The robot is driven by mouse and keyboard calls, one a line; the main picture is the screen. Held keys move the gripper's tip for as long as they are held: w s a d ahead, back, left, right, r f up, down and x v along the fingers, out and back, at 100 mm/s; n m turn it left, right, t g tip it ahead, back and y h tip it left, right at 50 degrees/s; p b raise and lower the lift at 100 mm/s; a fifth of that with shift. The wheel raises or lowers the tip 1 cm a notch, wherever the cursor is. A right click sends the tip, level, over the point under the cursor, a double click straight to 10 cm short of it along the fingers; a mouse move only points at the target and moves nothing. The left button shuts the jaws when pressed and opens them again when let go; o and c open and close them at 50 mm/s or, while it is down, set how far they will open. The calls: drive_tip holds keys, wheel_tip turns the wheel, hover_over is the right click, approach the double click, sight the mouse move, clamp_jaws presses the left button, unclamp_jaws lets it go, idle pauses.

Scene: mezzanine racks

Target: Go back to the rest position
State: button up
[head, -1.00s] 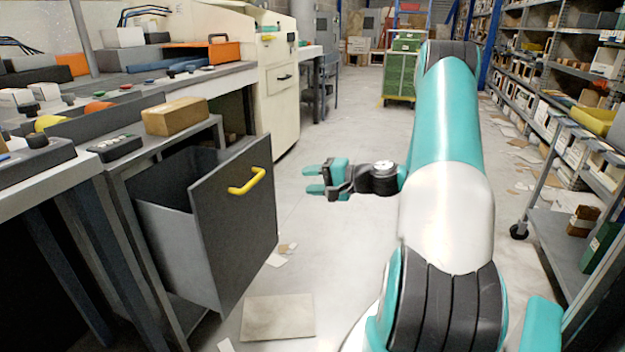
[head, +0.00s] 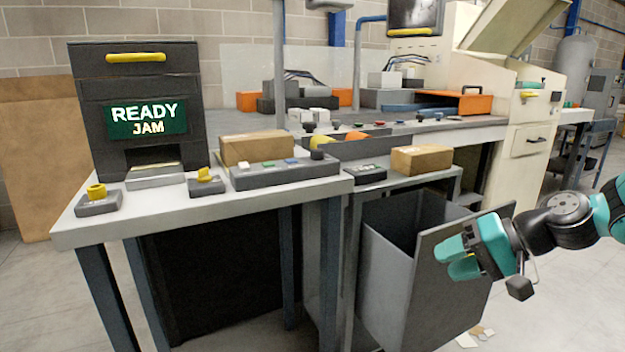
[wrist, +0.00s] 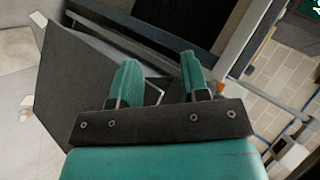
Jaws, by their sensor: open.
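My gripper (head: 460,258) is at the right of the head view, teal-fingered and open, with nothing between its fingers. It overlaps the dark front panel (head: 432,300) of the pulled-out grey bin, and I cannot tell how large the gap between them is. In the wrist view the two teal fingers (wrist: 158,76) stand apart. The grey panel (wrist: 75,80) lies beyond them at the left there. The yellow handle on the panel does not show now.
A white-topped bench (head: 120,228) carries a dark machine (head: 135,80) reading READY JAM. One cardboard box (head: 255,148) rests on this bench, another (head: 421,159) above the bin. A cream cabinet (head: 528,150) stands behind. Paper scraps (head: 475,335) lie on the floor.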

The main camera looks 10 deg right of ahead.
drive_tip(key=s+a+r+n+g+h, duration=0.25)
drive_tip(key=s+a+n, duration=0.35)
drive_tip(key=s, duration=0.4)
drive_tip(key=s+a+r+n+g+h, duration=0.2)
drive_tip(key=s+a+r+n+g, duration=0.15)
drive_tip(key=s+a, duration=0.55)
wheel_tip(320, 180, up, 24)
drive_tip(key=s+p, duration=0.1)
drive_tip(key=p, duration=2.3)
drive_tip(key=shift+s+d+t+p, duration=0.3)
drive_tip(key=shift+s+d+p, duration=0.05)
drive_tip(key=shift+p, duration=0.05)
